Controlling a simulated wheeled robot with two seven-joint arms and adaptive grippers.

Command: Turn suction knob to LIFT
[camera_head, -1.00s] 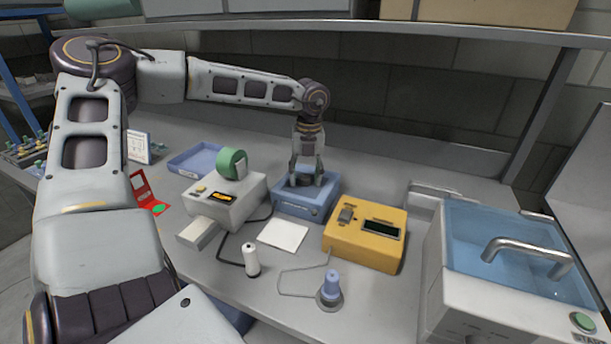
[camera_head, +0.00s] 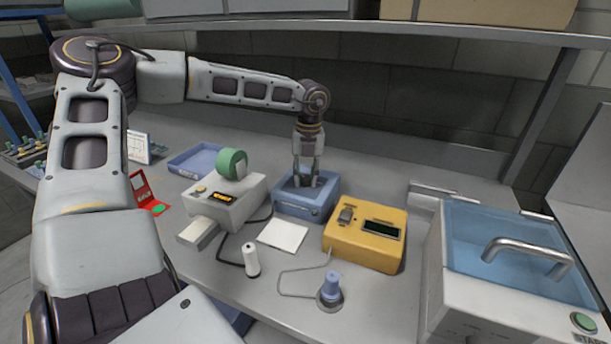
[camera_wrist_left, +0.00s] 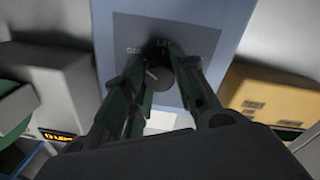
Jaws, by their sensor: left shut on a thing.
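The blue suction box (camera_head: 318,212) stands on the bench, with a dark plate on top. My left gripper (camera_head: 305,184) points straight down over it, its fingers on either side of the dark round knob. In the left wrist view the gripper (camera_wrist_left: 160,88) is shut on the knob (camera_wrist_left: 158,78). A pale pointer mark shows on the knob, near the left finger. The OFF label sits up and left of the knob on the box's plate (camera_wrist_left: 190,35); the LIFT label is above it, partly shadowed. The fingers hide parts of the knob, so its exact setting is unclear. My right gripper is not in view.
A yellow box with a display (camera_head: 365,240) stands close right of the blue box. A grey device (camera_head: 226,202) with a green roll (camera_head: 232,163) stands close left. A white card (camera_head: 283,235) lies in front. A blue-lidded machine (camera_head: 500,260) is at right.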

